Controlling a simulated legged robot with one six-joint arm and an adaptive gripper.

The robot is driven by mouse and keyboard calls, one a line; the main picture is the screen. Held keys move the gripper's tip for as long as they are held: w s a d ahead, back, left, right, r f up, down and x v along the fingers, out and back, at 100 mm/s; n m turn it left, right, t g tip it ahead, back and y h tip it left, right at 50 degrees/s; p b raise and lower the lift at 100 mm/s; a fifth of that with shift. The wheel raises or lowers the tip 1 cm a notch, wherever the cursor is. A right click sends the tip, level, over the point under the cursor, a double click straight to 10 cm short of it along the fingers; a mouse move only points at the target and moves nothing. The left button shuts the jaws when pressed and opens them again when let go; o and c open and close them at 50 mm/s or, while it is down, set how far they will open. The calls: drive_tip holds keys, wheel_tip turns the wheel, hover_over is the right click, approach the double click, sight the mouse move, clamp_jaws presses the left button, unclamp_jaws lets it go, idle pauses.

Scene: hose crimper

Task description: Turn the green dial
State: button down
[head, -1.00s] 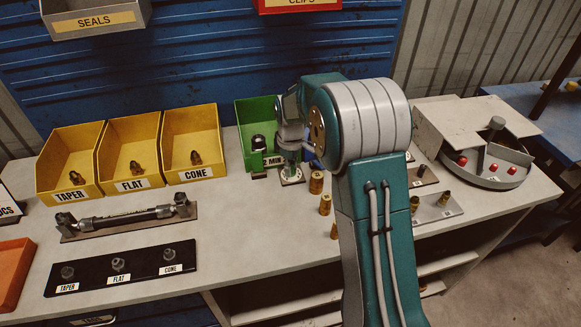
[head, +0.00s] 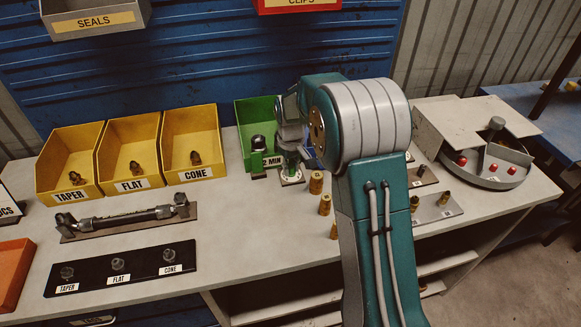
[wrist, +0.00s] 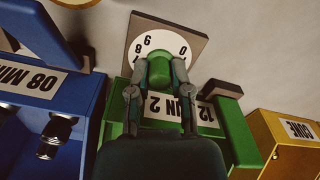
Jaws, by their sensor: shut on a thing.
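The green dial (wrist: 160,66) shows in the wrist view as a green knob on a white numbered face (wrist: 158,42) with a square brown plate. The two fingers of my gripper (wrist: 160,72) stand on either side of the knob and are shut on it. In the head view my gripper (head: 291,158) points down over the dial's plate (head: 291,181), beside the green bin (head: 243,120). My arm hides part of this area, and the knob is too small to make out there.
Yellow bins (head: 129,155) stand to the left. Brass fittings (head: 325,204) stand close on the bench in front.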

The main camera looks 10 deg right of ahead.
sight(290, 166)
drive_tip(key=shift+s+f, duration=0.1)
drive_tip(key=shift+f, duration=0.05)
drive_tip(key=c, duration=0.5)
unclamp_jaws()
drive_tip(key=shift+c, duration=0.2)
drive_tip(key=shift+r, duration=0.2)
wheel_tip(290, 166, up, 12)
drive_tip(key=shift+f, duration=0.2)
